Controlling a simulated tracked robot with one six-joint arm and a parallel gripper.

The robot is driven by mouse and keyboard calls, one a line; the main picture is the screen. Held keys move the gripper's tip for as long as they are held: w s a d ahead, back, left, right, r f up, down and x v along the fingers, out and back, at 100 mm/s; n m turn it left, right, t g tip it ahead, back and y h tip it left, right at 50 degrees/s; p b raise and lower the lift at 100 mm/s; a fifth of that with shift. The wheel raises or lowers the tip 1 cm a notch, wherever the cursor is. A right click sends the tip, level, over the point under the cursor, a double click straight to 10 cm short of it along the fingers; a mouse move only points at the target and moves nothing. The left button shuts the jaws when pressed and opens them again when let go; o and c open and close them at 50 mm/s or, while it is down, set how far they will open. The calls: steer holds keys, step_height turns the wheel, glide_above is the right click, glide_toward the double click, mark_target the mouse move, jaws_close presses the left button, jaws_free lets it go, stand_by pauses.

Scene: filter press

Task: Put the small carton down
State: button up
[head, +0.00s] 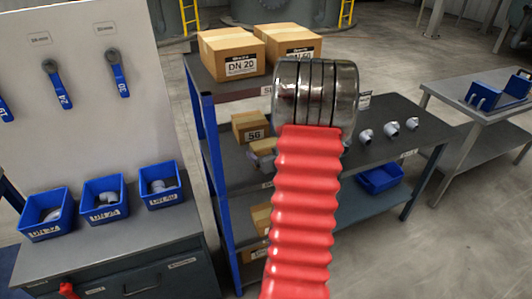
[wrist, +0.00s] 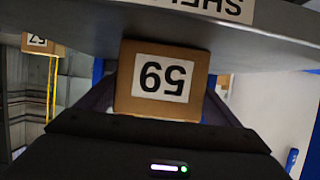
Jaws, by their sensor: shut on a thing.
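A small brown carton (wrist: 163,106) with a white number label sits between the two dark fingers of my gripper (wrist: 162,82) in the wrist view. The gripper is shut on it. Its label appears upside down there. A grey shelf board (wrist: 245,45) with a label crosses the picture just beyond the carton. I cannot tell whether carton and board touch. In the head view my red arm hides the gripper. A carton (head: 262,147) shows partly beside the arm, but I cannot tell whether it is the held one.
A shelf rack (head: 209,130) holds large cartons (head: 238,66) on top and another small carton (head: 249,126) lower down. To its right a grey table (head: 415,128) carries several pipe fittings. Blue bins (head: 105,197) stand on the left bench. Floor is clear at lower right.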

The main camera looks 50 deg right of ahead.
stand_by(0.3)
steer(key=o, duration=1.3)
steer(key=shift+c, duration=0.2)
steer(key=shift+s+r, duration=0.1)
steer(key=v, duration=1.1)
steer(key=shift+s+a+r, duration=0.15)
steer(key=shift+s, duration=0.2)
